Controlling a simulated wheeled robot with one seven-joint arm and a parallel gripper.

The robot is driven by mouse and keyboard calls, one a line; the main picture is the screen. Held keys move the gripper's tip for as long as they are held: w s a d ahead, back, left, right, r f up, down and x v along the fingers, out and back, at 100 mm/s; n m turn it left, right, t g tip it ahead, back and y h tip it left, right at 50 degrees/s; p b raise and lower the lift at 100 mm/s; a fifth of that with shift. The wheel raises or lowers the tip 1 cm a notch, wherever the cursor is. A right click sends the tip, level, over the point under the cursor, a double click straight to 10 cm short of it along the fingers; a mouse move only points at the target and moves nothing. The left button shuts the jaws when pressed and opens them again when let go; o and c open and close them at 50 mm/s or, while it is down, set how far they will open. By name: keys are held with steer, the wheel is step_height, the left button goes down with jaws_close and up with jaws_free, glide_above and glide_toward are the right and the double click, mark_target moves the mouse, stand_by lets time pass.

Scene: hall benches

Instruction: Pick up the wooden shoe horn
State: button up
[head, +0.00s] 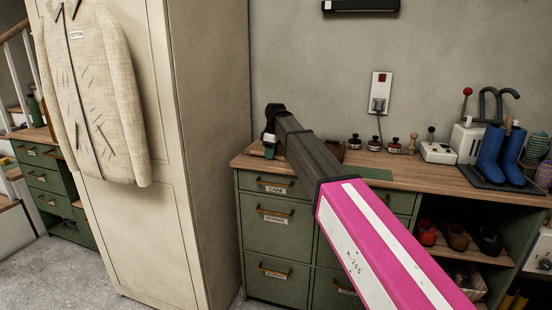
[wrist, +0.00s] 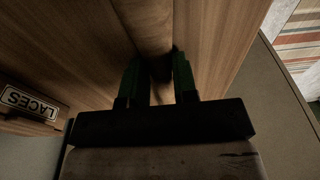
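A rounded wooden piece (wrist: 148,22), which looks like the wooden shoe horn, lies on the wood surface at the top middle of the wrist view. Its near end runs into shadow by my fingers. My gripper (wrist: 160,82) points down at it, with two dark green fingers standing apart on either side of its near end. I cannot make out the fingers pressing on it. In the head view my gripper (head: 270,148) is low over the left end of the bench top (head: 415,182). The shoe horn cannot be made out in that view.
A box labelled LACES (wrist: 30,103) is close left of my gripper in the wrist view. A tall cream cabinet (head: 215,120) stands left of the bench. Small jars (head: 374,142), a white device (head: 437,152) and blue boots (head: 488,155) stand farther right on the bench.

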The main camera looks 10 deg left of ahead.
steer(key=shift+r, duration=0.15)
step_height(320, 180, up, 10)
stand_by(0.7)
stand_by(0.6)
